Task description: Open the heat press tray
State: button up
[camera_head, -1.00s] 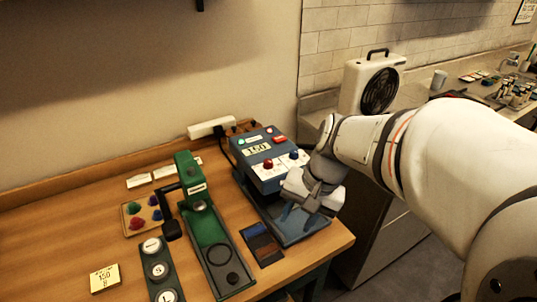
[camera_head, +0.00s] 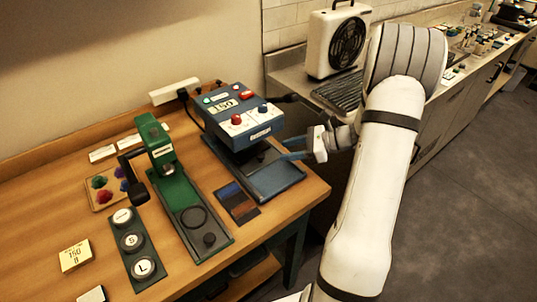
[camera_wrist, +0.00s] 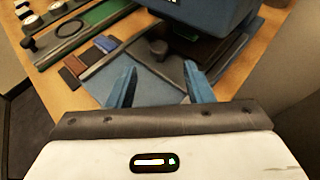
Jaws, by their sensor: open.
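The blue heat press (camera_head: 240,120) stands at the right end of the wooden table, with a display reading 150 and red and blue knobs. Its blue-grey tray (camera_head: 277,183) sticks out at the front, low over the table. In the wrist view the tray (camera_wrist: 155,88) lies beneath my fingers, with a dark knob (camera_wrist: 157,48) beyond them, near the press body (camera_wrist: 205,15). My gripper (camera_head: 286,148) is open and empty, at the right side of the press, above the tray. Its blue fingers also show in the wrist view (camera_wrist: 160,86), apart from the knob.
A green press (camera_head: 178,190) stands left of the heat press, with round buttons (camera_head: 132,241) beside it. A dark swatch card (camera_head: 237,202) lies between the presses. A white fan heater (camera_head: 337,42) stands on the counter behind. The floor at right is open.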

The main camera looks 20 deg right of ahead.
aim_at(264, 155)
jog(key=p+x, duration=0.1)
jog(key=x, duration=0.6)
jog(key=shift+a, duration=0.1)
jog(key=shift+c, duration=0.4)
grip_shut()
